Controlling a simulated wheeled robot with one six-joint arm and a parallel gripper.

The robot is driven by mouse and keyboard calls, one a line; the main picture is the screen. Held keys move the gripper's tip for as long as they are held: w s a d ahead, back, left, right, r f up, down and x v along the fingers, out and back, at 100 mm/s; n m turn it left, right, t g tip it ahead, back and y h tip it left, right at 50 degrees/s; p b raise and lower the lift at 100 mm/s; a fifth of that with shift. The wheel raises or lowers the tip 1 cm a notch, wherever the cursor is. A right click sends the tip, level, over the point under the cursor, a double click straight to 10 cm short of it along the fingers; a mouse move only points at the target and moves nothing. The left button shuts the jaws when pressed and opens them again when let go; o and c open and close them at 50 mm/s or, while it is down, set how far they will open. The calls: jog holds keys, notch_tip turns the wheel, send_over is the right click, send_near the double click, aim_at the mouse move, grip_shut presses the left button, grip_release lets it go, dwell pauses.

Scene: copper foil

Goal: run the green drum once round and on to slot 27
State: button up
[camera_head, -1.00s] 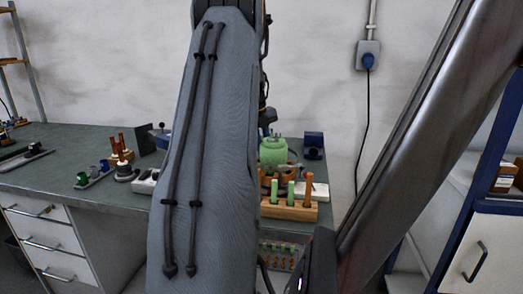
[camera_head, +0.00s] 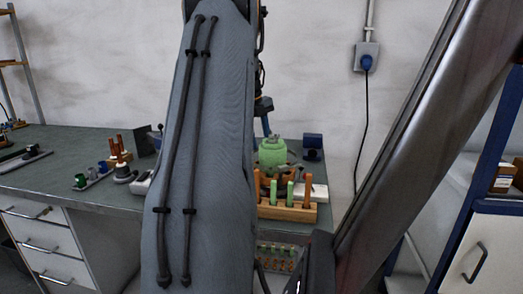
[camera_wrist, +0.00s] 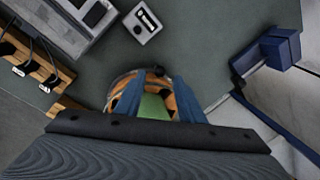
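The green drum (camera_head: 272,153) stands on the bench at the back, behind a wooden block, partly hidden by my arm. My gripper (camera_head: 266,127) comes down from above to the drum's top, its blue fingers only partly visible beside my arm. In the wrist view my gripper (camera_wrist: 155,90) has its two blue fingers apart, with the green drum (camera_wrist: 153,106) showing between them and a copper-brown round part around it. I cannot tell whether the fingers touch the drum. No slot numbers are readable.
The wooden block (camera_head: 287,211) with green and orange pegs stands in front of the drum. A dark blue device (camera_head: 312,141) is behind it to the right. A grey box (camera_wrist: 145,22) lies beyond the drum. Other tools stand at the left of the bench.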

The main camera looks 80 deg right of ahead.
jog(key=r, duration=0.3)
jog(key=shift+w+a+r, duration=0.2)
jog(key=shift+w+a, duration=0.05)
dwell(0.4)
